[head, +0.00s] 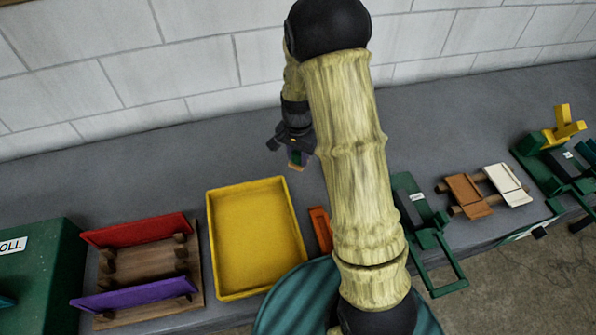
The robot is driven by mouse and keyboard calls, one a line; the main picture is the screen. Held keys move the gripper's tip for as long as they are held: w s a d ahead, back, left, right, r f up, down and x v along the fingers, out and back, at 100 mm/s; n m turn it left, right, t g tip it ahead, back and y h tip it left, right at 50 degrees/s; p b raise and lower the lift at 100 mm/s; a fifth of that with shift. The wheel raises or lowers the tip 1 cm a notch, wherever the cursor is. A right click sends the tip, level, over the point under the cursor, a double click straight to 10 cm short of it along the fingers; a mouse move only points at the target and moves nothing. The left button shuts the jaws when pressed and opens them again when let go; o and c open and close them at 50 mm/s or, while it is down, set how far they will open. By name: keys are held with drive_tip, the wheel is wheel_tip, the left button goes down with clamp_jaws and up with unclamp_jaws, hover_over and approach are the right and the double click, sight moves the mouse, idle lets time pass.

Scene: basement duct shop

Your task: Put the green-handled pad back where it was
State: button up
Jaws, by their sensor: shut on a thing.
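My gripper (291,146) is above the grey bench, behind and right of the yellow tray, near the wall. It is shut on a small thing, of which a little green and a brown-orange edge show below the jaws. This looks like the green-handled pad (296,161), mostly hidden by the jaws. My arm covers the middle of the picture and hides part of the bench. I cannot tell how high the pad is above the bench.
A yellow tray (214,240) and a wooden rack (145,263) with red and purple boards stand left. An orange piece (321,229) lies by the tray. A green fixture (421,222), brown and white pads (490,190) and a yellow piece (564,128) stand right. A green box (40,270) stands far left.

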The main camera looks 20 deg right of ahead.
sight(298, 152)
drive_tip(key=shift+f, duration=1.35)
drive_tip(key=shift+f+p, duration=0.65)
drive_tip(key=shift+f, duration=1.4)
drive_tip(key=shift+f, duration=0.2)
drive_tip(key=o, duration=0.9)
drive_tip(key=shift+o, duration=0.2)
wheel_tip(298, 152, up, 12)
drive_tip(key=b, duration=0.2)
drive_tip(key=shift+r+b, duration=0.2)
drive_tip(key=shift+b, duration=0.15)
